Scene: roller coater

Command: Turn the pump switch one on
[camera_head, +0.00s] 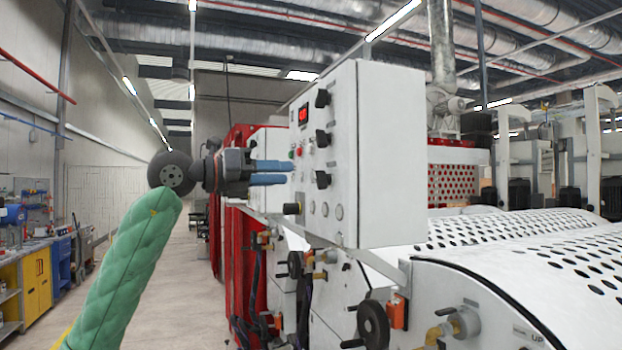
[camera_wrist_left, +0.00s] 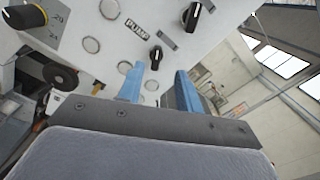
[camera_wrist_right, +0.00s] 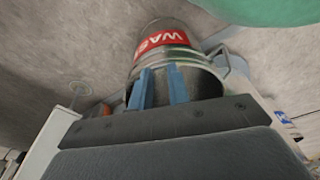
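The white control box (camera_head: 390,150) stands right of centre in the head view, with several black knobs on its left-hand face. In the left wrist view a PUMP label (camera_wrist_left: 137,27) lies between two black rotary switches, one upper right (camera_wrist_left: 192,14) and one (camera_wrist_left: 156,54) just beyond my fingertips. I cannot tell which is switch one. My left gripper (camera_head: 290,172) is open, its blue fingers pointing at the panel; it also shows in the left wrist view (camera_wrist_left: 158,70), with the lower switch in line with the gap. My right gripper (camera_wrist_right: 160,73) is open and empty, outside the head view.
A larger knob with a yellow mark (camera_wrist_left: 25,15) and several round buttons share the panel. Below are valves and a black handwheel (camera_head: 373,325). A grey bin with a red band (camera_wrist_right: 165,40) is ahead of my right gripper.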

